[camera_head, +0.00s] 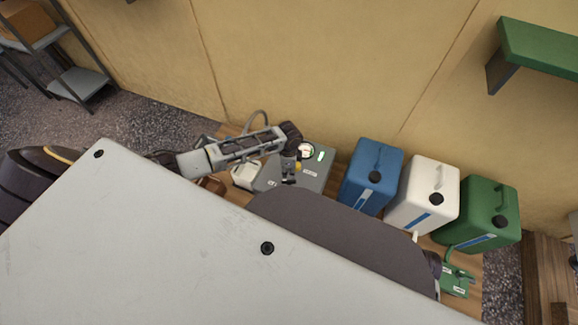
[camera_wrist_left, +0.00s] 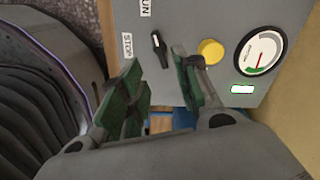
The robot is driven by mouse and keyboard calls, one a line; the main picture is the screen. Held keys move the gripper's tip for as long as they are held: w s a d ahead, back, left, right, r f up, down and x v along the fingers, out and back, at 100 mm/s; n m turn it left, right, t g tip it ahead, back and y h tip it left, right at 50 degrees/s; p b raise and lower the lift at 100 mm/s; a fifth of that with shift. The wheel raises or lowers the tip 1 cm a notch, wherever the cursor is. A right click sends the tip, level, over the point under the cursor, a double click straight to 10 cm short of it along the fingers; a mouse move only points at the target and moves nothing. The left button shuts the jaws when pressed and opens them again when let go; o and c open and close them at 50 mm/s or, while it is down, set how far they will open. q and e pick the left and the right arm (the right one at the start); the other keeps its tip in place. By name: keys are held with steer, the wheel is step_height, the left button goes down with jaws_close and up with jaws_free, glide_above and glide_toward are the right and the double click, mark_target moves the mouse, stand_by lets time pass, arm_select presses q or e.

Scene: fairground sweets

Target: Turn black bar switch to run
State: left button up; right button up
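The black bar switch (camera_wrist_left: 160,44) is on the face of a grey control box (camera_wrist_left: 185,20). The bar stands slightly tilted in the left wrist view, with a pale mark near its upper end. The STOP label (camera_wrist_left: 127,45) is to its left and the RUN label (camera_wrist_left: 145,6) above it. My left gripper (camera_wrist_left: 157,68) is open, its two green-padded fingers apart and empty, with the switch just beyond the fingertips. In the head view the left gripper (camera_head: 289,172) is over the grey box (camera_head: 316,177) and hides the switch.
The box also carries a yellow button (camera_wrist_left: 210,51), a round gauge (camera_wrist_left: 258,52) and a lit green lamp (camera_wrist_left: 243,89). Blue (camera_head: 370,175), white (camera_head: 427,195) and green (camera_head: 478,215) canisters stand right of it. A yellow wall (camera_head: 330,60) rises behind.

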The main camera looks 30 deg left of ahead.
arm_select(q)
steer(key=shift+r, duration=1.2)
steer(key=shift+d, duration=0.1)
